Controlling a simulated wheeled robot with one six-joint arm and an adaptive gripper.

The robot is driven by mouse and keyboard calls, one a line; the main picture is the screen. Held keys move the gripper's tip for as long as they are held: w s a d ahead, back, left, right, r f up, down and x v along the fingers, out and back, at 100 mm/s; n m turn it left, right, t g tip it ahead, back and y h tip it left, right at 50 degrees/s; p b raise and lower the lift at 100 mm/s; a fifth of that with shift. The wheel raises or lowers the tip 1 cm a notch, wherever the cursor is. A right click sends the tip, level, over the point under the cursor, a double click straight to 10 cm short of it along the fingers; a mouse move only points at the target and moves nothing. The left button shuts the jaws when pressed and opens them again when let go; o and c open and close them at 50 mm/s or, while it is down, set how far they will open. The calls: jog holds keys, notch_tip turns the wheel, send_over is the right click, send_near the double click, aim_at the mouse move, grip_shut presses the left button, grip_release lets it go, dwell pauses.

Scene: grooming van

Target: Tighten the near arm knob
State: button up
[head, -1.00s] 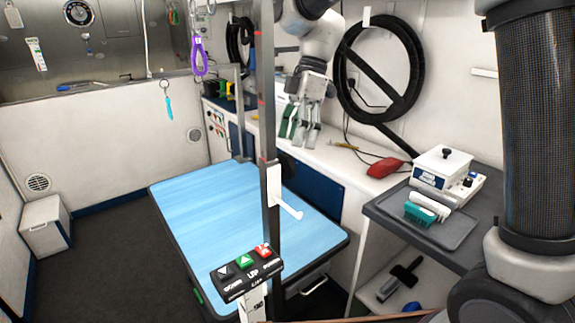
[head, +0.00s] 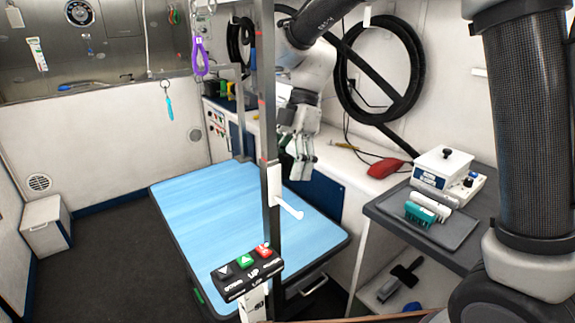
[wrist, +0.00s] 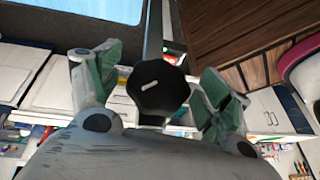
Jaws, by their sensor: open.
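A black lobed knob (wrist: 158,87) with a short white mark on its face sits in the middle of the wrist view, on a dark upright post (wrist: 153,35). My gripper (head: 298,172) is open, with one green-padded finger on each side of the knob in the wrist view. Gaps show between knob and fingers, so neither finger appears to touch it. In the head view my gripper hangs just right of the grooming post (head: 267,130), above the blue table (head: 210,215). The knob is not visible in the head view.
A white clamp lever (head: 290,209) juts from the post below my gripper. An up/down control box (head: 247,273) is in front. The blue tabletop is clear.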

jog(key=c, duration=1)
jog(key=shift+w+a+m+g+h, duration=0.1)
jog(key=shift+m+g+h, duration=0.2)
jog(key=shift+g+h, duration=0.9)
jog(key=shift+g, duration=0.7)
jog(key=o, duration=1)
